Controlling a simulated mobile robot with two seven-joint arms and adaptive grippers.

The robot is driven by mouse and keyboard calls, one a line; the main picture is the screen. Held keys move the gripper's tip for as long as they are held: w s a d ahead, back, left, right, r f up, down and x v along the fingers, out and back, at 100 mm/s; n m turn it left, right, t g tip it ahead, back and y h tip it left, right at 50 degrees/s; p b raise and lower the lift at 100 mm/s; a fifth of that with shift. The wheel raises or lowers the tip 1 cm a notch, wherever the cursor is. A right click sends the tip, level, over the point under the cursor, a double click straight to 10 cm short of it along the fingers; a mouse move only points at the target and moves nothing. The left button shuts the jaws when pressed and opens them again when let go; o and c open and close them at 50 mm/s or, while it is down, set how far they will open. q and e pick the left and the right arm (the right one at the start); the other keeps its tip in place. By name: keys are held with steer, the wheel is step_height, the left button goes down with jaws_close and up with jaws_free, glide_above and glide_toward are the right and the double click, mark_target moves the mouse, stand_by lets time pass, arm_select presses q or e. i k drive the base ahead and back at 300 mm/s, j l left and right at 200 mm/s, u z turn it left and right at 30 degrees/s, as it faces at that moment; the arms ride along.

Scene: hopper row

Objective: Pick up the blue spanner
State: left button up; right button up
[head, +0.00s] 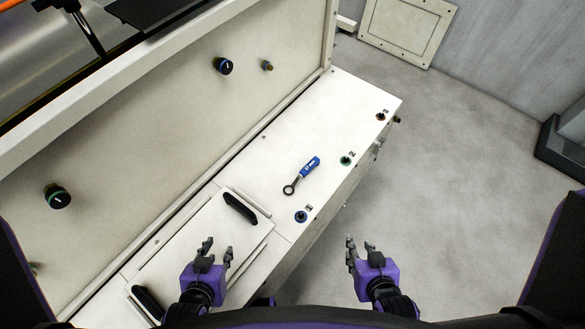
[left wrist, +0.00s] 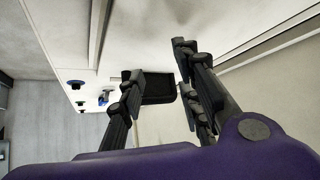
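The blue spanner (head: 303,174) lies on the white ledge in the head view, blue handle up and right, dark ring end down and left. A small blue patch in the left wrist view (left wrist: 103,99) looks like its handle. My left gripper (head: 215,254) is open and empty, down and left of the spanner, over the raised white panel. Its spread fingers also show in the left wrist view (left wrist: 160,92). My right gripper (head: 357,254) is open and empty, out over the floor to the right of the ledge.
Black handles (head: 240,208) and (head: 148,302) stand on the panel near my left gripper. Knobs marked 1 (head: 301,216), 2 (head: 346,160) and 3 (head: 381,116) line the ledge's right edge. A sloping wall with knobs (head: 223,66) rises behind. The floor (head: 450,190) at right is clear.

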mark_target(316, 161)
steer(key=i+l+u, duration=0.1)
steer(key=l+u, duration=0.35)
steer(key=i+l+u, duration=0.1)
steer(key=l+u, duration=0.6)
steer(key=l, duration=1.2)
steer(key=k, duration=0.05)
